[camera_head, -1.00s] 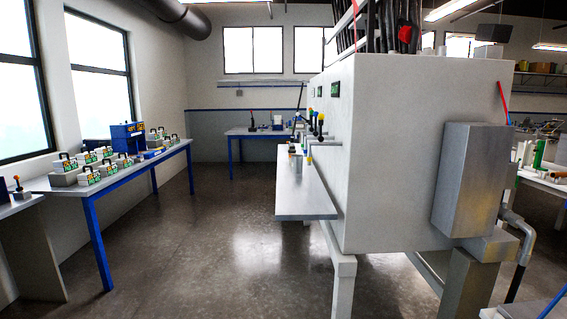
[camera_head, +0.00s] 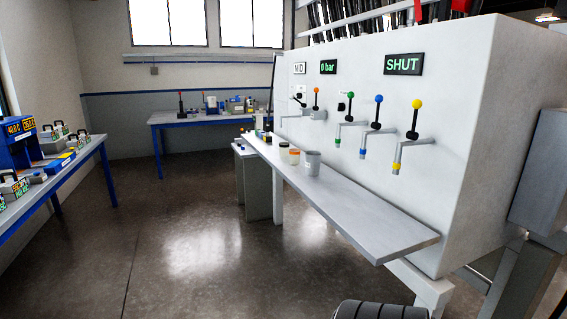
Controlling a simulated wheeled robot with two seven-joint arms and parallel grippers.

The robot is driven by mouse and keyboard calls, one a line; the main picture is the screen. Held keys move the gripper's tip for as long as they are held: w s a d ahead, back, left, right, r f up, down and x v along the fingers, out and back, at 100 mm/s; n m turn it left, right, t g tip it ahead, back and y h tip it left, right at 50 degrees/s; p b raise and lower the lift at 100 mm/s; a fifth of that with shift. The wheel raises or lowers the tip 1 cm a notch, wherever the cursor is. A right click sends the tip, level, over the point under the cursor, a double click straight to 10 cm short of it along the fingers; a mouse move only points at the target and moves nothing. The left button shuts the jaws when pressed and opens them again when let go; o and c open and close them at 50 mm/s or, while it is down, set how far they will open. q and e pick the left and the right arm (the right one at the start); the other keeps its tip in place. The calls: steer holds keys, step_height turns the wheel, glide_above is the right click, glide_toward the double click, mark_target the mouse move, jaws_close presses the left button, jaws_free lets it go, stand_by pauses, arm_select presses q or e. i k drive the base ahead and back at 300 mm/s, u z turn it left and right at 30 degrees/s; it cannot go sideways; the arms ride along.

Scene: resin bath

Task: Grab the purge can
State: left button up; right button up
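A grey can (camera_head: 312,163), which looks like the purge can, stands upright on the long grey shelf (camera_head: 385,227) along the front of the large white cabinet. Beside it on the left are a pale cup with an orange top (camera_head: 294,157) and a small yellowish cup (camera_head: 284,148). The can is some way ahead of me and nothing holds it.
The white cabinet (camera_head: 470,120) carries several levers and spouts above the shelf, and signs reading MID, 0 bar and SHUT. A blue-legged table (camera_head: 62,174) stands at left and another (camera_head: 188,117) at the back. The floor (camera_head: 190,235) between them is clear.

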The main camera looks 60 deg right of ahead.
mark_target(313, 158)
steer(key=i, duration=0.15)
steer(key=z, duration=3.1)
steer(key=i, duration=0.75)
